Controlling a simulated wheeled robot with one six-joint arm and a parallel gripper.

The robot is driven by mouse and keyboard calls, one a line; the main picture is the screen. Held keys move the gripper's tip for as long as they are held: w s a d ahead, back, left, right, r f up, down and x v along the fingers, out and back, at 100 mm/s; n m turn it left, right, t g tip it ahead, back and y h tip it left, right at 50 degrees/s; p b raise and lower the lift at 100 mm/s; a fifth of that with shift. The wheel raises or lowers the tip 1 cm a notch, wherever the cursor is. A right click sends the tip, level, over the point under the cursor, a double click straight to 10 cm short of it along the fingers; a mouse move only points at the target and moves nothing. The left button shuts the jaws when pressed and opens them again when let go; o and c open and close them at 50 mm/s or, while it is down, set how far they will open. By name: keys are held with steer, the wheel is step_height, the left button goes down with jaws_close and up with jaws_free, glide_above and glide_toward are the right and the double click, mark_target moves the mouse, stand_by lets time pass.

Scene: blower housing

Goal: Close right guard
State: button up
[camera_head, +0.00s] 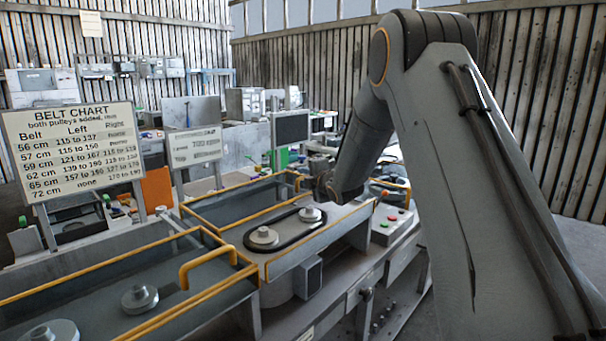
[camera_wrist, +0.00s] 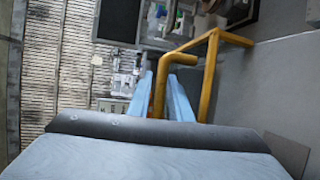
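My gripper (camera_head: 333,190) reaches down at the far right end of the belt bay in the head view. In the wrist view its two pale blue fingers (camera_wrist: 161,95) point away from the camera. A yellow tube handle (camera_wrist: 208,75) shows there, and one of its bars runs between the fingers. I cannot tell whether both fingers press on it. The right bay's yellow-edged guard (camera_head: 238,216) shows in the head view. Inside that bay a black belt (camera_head: 288,232) loops around two grey pulleys. My gripper hides the handle in the head view.
A left bay with a yellow handle (camera_head: 207,262) and grey pulleys (camera_head: 139,298) lies in front. A belt chart sign (camera_head: 75,150) stands at the left. A button box (camera_head: 392,224) sits right of the bay. Cluttered benches fill the back.

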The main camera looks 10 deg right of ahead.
steer(key=shift+w+a+f, duration=0.1)
steer(key=shift+w+a, duration=0.1)
steer(key=shift+w, duration=0.35)
jaws_close()
steer(key=shift+d, duration=0.1)
steer(key=s+d, duration=0.1)
steer(key=s, duration=0.1)
steer(key=s+d, duration=0.2)
steer(key=s+d+b, duration=0.1)
steer(key=s, duration=0.1)
steer(key=shift+s+d, duration=0.4)
